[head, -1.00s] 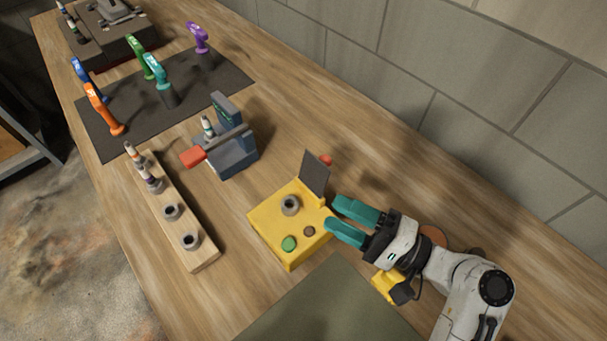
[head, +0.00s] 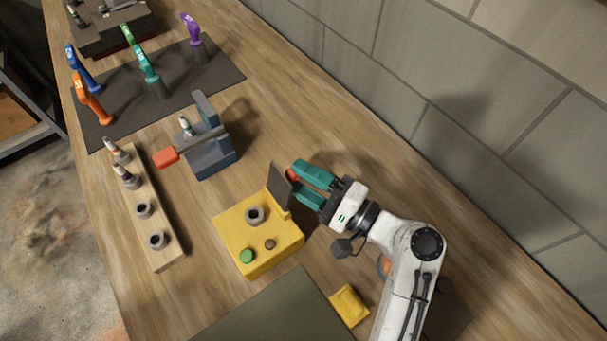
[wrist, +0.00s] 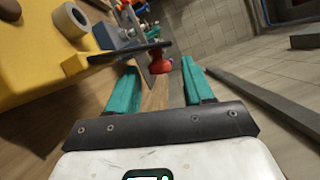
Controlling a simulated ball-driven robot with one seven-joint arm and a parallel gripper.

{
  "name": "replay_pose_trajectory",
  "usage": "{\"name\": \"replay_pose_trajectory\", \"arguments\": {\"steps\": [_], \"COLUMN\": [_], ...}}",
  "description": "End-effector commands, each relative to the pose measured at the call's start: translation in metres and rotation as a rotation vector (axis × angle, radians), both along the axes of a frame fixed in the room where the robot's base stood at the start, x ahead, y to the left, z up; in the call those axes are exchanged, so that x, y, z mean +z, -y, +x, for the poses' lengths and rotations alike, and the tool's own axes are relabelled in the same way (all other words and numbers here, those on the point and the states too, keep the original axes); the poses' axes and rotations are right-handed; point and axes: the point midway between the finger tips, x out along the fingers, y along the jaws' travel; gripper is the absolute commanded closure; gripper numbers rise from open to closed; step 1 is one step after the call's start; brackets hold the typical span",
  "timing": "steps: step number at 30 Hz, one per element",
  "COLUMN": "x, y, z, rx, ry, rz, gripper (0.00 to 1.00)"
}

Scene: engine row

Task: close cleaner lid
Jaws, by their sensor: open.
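The cleaner is a yellow box (head: 235,240) with a grey round socket, a green button and a dark knob on top. Its dark lid (head: 278,187) stands upright, raised at the box's back right edge. A red knob (head: 292,174) sits on the lid's far side; it also shows in the wrist view (wrist: 160,66). My gripper (head: 297,182) has teal fingers, is open, and is beside the lid on its right, with the red knob close to the fingertips. In the wrist view the knob appears ahead, between the two fingers (wrist: 155,85); whether they touch it I cannot tell.
A blue-grey vise-like device (head: 215,155) with a red handle stands behind the cleaner. A wooden rack (head: 165,215) lies left. Several coloured drivers stand on a dark mat (head: 215,75). A yellow block (head: 349,305) lies near my arm. The wall bounds the right side.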

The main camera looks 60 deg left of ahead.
Motion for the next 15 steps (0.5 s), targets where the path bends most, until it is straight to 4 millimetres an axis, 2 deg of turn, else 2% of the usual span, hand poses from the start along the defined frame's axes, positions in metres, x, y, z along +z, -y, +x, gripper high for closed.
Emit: {"name": "replay_pose_trajectory", "arguments": {"steps": [9, 15], "x": [-0.0001, 0.0001], "y": [-0.0025, -0.0024], "z": [-0.0012, -0.0011], "rx": [0.0, 0.0], "ry": [0.0, 0.0], "rz": [0.0, 0.0], "gripper": [0.49, 0.67]}}
